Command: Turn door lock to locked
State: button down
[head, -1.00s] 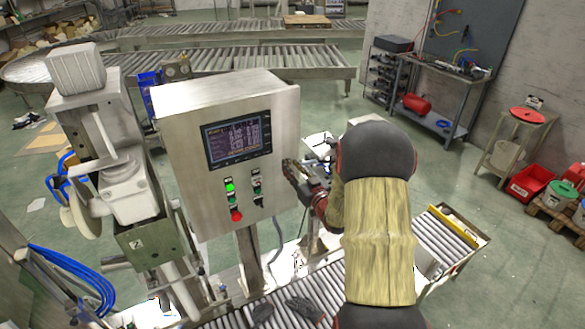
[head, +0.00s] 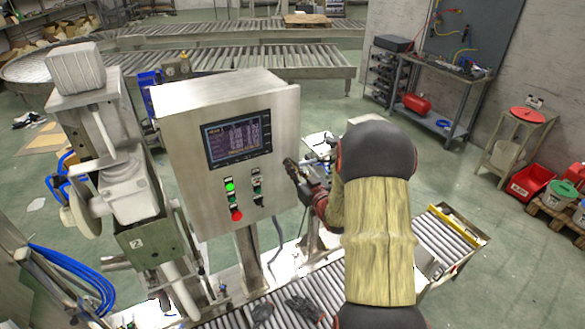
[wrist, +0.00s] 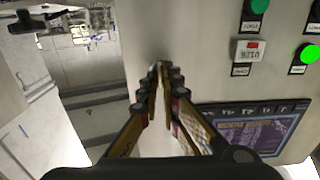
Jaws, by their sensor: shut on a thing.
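The grey control cabinet (head: 185,130) stands in the middle of the head view, and its front face (wrist: 200,60) fills the right of the wrist view. My gripper (head: 290,165) is at the right edge of that face. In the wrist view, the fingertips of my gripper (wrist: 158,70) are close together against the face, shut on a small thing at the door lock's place. The fingers hide the lock, so I cannot tell which way it is turned.
The cabinet face carries a screen (head: 238,139), a lit green button (head: 230,187) and a red button (head: 236,215). A grey machine (head: 125,180) stands close on the left. A roller conveyor (head: 440,245) runs below. Open floor lies to the right.

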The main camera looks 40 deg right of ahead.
jog(key=shift+f+b, duration=0.1)
jog(key=shift+b, duration=0.25)
jog(key=n+b, duration=0.9)
jog(key=b, duration=0.5)
jog(key=n+b, duration=0.8)
jog(key=b, duration=0.6)
jog(key=shift+a+f+n, duration=0.15)
jog(key=shift+f+n, duration=0.05)
jog(key=shift+n, duration=0.2)
jog(key=c, duration=2.2)
grip_release()
jog(key=shift+r, duration=0.1)
jog(key=shift+o, duration=0.8)
